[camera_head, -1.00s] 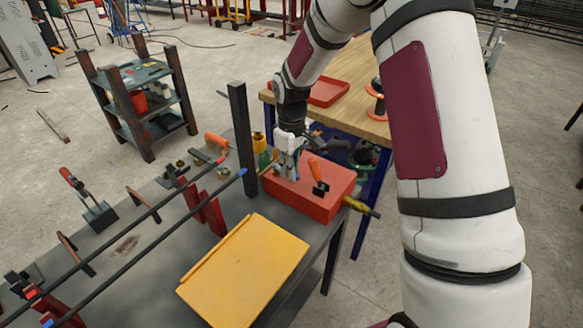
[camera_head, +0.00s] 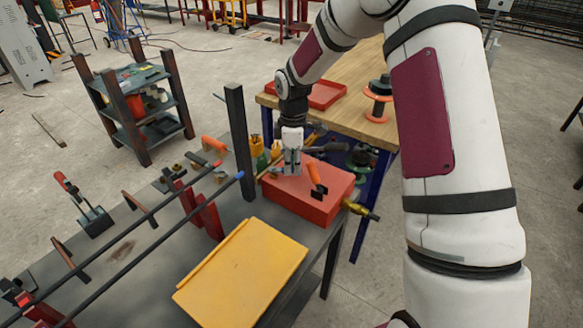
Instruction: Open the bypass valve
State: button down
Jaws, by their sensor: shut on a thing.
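A red box-shaped unit (camera_head: 302,201) stands on the far right end of the dark workbench. An orange-handled lever (camera_head: 316,176) tilts up from its top. A brass fitting (camera_head: 358,209) sticks out at its right end. My gripper (camera_head: 291,172) points down at the left rear part of the unit's top, left of the orange lever and apart from it. Its fingers are shut on a small part there, which they hide; I take it for the bypass valve. How far the valve is turned cannot be seen.
A dark upright post (camera_head: 240,140) stands close left of my gripper. A yellow panel (camera_head: 243,272) lies on the bench in front, beside long dark bars (camera_head: 150,250). A wooden table (camera_head: 345,105) with a red tray (camera_head: 327,95) stands behind.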

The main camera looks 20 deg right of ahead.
jog(key=w+n, duration=0.1)
jog(key=n, duration=0.1)
jog(key=w+n, duration=0.1)
jog(key=n, duration=0.2)
jog(key=shift+w+d+n+b, duration=0.2)
jog(key=shift+w+n+b, duration=0.1)
jog(key=shift+w+b, duration=0.1)
jog(key=n, duration=0.1)
jog(key=w+n, duration=0.1)
jog(key=n, duration=0.1)
jog(key=shift+w+a+b, duration=0.2)
jog(key=shift+w+b, duration=0.1)
jog(key=shift+w+a+n, duration=0.15)
jog(key=shift+w+n, duration=0.1)
jog(key=shift+n, duration=0.5)
jog(key=shift+w+a+n, duration=0.15)
jog(key=shift+w+n, duration=0.1)
jog(key=shift+n, duration=0.5)
jog(key=shift+b, duration=0.3)
jog(key=c, duration=1.6)
grip_release()
jog(key=shift+o, duration=0.2)
notch_tip(320, 180, up, 12)
